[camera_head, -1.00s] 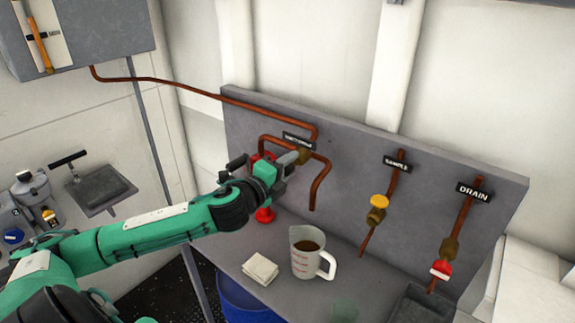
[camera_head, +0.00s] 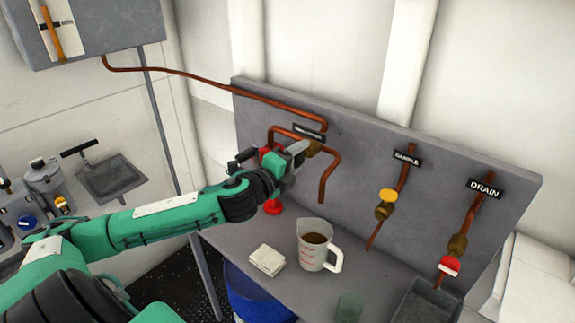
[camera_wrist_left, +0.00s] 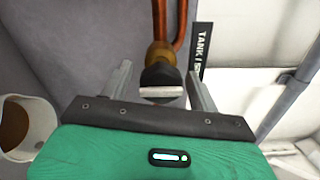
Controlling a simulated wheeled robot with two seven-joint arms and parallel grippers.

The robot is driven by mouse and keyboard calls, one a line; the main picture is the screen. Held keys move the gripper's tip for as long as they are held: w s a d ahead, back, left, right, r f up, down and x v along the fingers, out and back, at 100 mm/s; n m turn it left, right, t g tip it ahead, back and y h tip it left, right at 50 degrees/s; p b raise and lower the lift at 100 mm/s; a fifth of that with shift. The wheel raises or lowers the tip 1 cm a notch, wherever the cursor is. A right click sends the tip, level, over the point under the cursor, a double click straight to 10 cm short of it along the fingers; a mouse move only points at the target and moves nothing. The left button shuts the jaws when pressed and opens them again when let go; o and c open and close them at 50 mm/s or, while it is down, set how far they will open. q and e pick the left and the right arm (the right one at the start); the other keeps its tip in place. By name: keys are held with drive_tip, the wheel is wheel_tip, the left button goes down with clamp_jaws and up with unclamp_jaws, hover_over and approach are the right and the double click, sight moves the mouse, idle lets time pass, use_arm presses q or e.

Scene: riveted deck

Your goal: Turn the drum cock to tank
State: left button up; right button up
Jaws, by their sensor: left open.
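The drum cock has a brass body (camera_head: 314,147) on copper pipe at the left of the grey panel, under a dark label (camera_head: 310,132). In the left wrist view, its brass body (camera_wrist_left: 160,53) carries a dark handle (camera_wrist_left: 161,77) with a pale end face. The label there (camera_wrist_left: 202,50) reads "TANK / S" before it is cut off. My left gripper (camera_head: 300,149) is at the cock. In the left wrist view, the open fingers (camera_wrist_left: 160,88) stand on either side of the handle, with gaps showing. My right gripper is not in view.
The SAMPLE cock (camera_head: 388,196) is yellow; the DRAIN cock (camera_head: 449,266) is red. On the bench stand a jug (camera_head: 313,255) of brown liquid, a folded cloth (camera_head: 267,260), a greenish cup (camera_head: 350,306) and a grey tray (camera_head: 427,303). A blue drum (camera_head: 255,300) is below.

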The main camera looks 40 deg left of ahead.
use_arm(q)
drive_tip(key=shift+s+a+f+b, duration=0.15)
drive_tip(key=shift+s+b, duration=0.15)
drive_tip(key=shift+s, duration=0.25)
drive_tip(key=s+p, duration=0.1)
drive_tip(key=s, duration=1.1)
drive_tip(key=shift+s+a, duration=0.25)
drive_tip(key=shift+a, duration=0.1)
idle(0.6)
